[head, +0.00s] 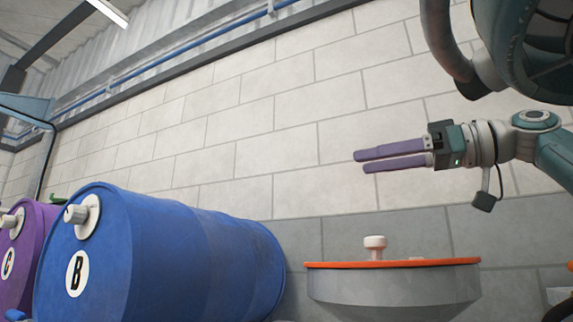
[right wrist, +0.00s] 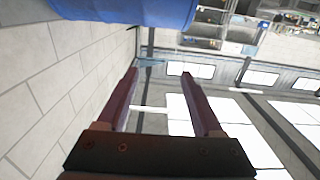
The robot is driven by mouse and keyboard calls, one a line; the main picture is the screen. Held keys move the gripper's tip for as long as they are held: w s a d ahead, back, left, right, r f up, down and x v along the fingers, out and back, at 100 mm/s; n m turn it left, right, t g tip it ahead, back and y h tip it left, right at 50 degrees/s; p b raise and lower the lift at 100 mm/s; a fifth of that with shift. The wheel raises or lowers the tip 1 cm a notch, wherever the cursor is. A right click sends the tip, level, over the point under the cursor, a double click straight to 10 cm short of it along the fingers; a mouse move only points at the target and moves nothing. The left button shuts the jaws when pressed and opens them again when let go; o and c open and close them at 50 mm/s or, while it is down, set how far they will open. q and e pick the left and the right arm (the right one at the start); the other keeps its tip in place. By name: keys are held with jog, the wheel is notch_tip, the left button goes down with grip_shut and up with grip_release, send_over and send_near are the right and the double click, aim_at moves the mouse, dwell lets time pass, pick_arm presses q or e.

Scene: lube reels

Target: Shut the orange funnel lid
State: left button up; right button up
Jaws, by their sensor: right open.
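The grey funnel (head: 395,287) stands at the lower right of the head view. Its orange lid or rim (head: 345,264) shows almost edge-on as a thin, nearly level band across the top. A white knob (head: 375,243) stands upright on it. From this low angle I cannot tell whether the lid is fully shut. My right gripper (head: 360,162) is above the funnel, clear of it, with its purple fingers pointing left. It is open and empty, and its parted fingers also show in the right wrist view (right wrist: 160,75). My left gripper is not in view.
A blue drum (head: 215,250) marked B lies on its side left of the funnel, with a purple drum (head: 18,262) beyond it. The blue drum also shows in the right wrist view (right wrist: 125,10). A block wall (head: 290,130) stands behind. The air around the gripper looks clear.

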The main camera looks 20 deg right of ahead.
notch_tip(320, 180, up, 7)
jog(key=p, duration=0.2)
jog(key=shift+p, duration=0.35)
jog(key=shift+r, duration=0.1)
